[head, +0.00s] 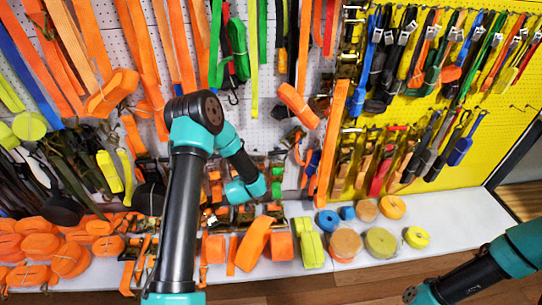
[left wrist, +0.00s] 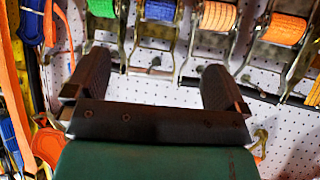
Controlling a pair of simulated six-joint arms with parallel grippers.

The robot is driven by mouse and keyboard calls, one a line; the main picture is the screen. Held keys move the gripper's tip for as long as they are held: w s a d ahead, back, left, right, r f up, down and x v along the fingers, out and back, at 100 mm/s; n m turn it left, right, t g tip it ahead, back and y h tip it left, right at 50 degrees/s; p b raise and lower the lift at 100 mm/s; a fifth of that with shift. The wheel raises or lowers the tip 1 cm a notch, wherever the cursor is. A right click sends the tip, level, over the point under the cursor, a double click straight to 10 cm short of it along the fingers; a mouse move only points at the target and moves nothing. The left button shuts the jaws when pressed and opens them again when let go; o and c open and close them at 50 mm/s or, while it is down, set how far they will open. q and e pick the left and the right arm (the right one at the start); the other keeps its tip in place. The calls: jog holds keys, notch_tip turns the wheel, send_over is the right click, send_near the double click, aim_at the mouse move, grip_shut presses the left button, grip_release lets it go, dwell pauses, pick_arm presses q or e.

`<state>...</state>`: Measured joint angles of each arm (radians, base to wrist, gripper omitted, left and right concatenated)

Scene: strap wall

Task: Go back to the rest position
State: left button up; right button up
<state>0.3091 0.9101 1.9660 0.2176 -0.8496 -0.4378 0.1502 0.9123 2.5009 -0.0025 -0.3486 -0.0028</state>
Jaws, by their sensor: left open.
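My left gripper (left wrist: 156,85) is open in the left wrist view, with its two dark fingers wide apart. Nothing is held between the fingers; white pegboard and ratchet buckles show behind them. In the head view my left arm rises in front of the strap wall and bends down toward the hanging buckles. Its gripper is hard to make out there. Part of my right arm is at the lower right of the head view, over the floor; its gripper is not seen.
Orange straps (head: 177,45) hang on the white pegboard. Packed straps hang on the yellow panel (head: 497,95). Strap rolls, including a yellow-green one (head: 381,242), lie on the white shelf (head: 466,222). Ratchet buckles with a blue roll (left wrist: 160,10) and orange roll (left wrist: 285,28) are close beyond my left fingers.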

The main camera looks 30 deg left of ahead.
pick_arm(q)
jog(key=s+d+f+g+h, duration=0.1)
jog(key=s+d+g+h, duration=0.1)
jog(key=s+d, duration=0.4)
jog(key=s+d+f+m+g+h, duration=0.1)
jog(key=s+d+f+g+h, duration=0.1)
jog(key=s+d+g, duration=0.2)
jog(key=s+d+f+g+h, duration=0.1)
jog(key=s+d+g+h, duration=0.2)
jog(key=s+d, duration=0.7)
jog(key=s+g, duration=0.1)
jog(key=s, duration=0.6)
jog(key=shift+s+d+f+m, duration=0.25)
jog(key=shift+s+f+m, duration=0.05)
jog(key=shift+s+f, duration=0.1)
